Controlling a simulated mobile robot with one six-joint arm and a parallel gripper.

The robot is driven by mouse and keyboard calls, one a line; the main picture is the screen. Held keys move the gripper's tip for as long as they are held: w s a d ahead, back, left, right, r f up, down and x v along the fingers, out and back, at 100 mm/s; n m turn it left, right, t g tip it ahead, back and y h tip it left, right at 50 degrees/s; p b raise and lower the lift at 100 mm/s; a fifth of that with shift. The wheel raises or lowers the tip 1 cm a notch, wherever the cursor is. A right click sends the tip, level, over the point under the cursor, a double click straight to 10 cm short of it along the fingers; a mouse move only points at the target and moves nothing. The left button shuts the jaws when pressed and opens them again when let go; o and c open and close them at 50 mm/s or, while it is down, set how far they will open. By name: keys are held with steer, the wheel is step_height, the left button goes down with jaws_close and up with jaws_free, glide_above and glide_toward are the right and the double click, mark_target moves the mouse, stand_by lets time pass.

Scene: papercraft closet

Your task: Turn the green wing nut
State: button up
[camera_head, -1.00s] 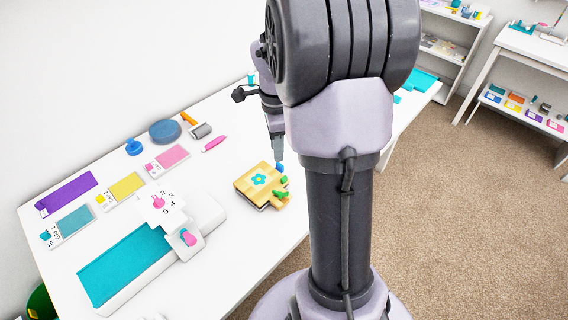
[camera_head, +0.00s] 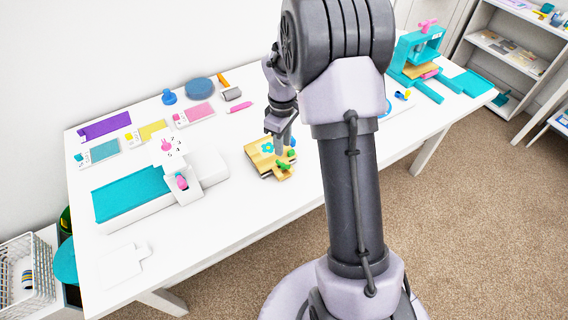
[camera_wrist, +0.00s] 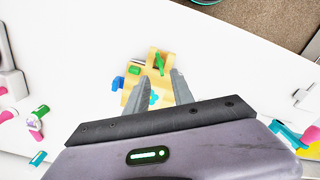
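A green wing nut (camera_wrist: 159,63) sits on the narrow tab of a yellow wooden block (camera_wrist: 133,98), near the far end in the wrist view. In the head view the wing nut (camera_head: 283,166) is at the block's front right corner. My gripper (camera_wrist: 160,76) is open, its two fingers apart above the block, with the wing nut just beyond the tips and roughly between them. In the head view my gripper (camera_head: 280,152) points down over the block (camera_head: 256,160), which has a teal flower on top. Contact with the nut cannot be told.
A white machine with a teal bed (camera_head: 130,194) stands left on the white table (camera_head: 220,225). A teal press (camera_head: 418,60) stands at the far right. Table around the block is mostly clear.

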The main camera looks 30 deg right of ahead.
mark_target(283, 165)
step_height(283, 165, down, 7)
steer(key=shift+f+b, duration=0.2)
steer(key=shift+b, duration=0.8)
steer(key=shift+c, duration=0.4)
jaws_close()
